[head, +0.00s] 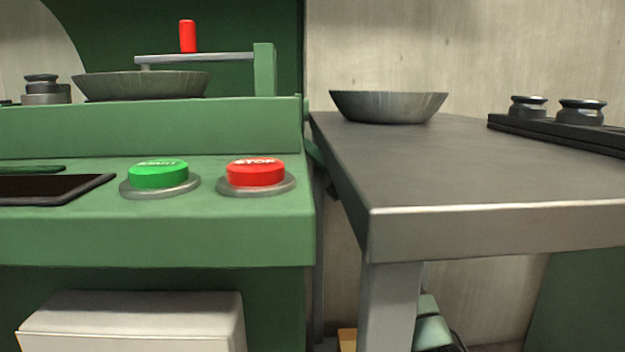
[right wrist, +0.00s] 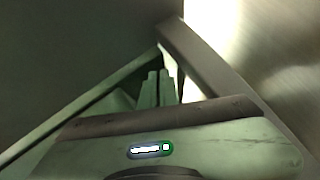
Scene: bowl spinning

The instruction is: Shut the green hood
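A green machine (head: 210,232) fills the left of the head view. A large dark green surface (head: 225,22) rises behind its bed. It looks like the hood, raised, but its upper part is cut off by the frame. A grey metal bowl (head: 140,85) sits on the machine in front of it, uncovered. A red handle (head: 187,36) stands on a grey bar above the bowl. In the right wrist view, my right gripper (right wrist: 158,88) shows two green fingers close together, with nothing seen between them. My left gripper is in neither view.
A green START button (head: 158,175) and a red STOP button (head: 256,173) sit on the machine's front ledge. A grey table (head: 480,170) on the right carries a second bowl (head: 388,106) and a dark rack (head: 560,132). A narrow gap separates machine and table.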

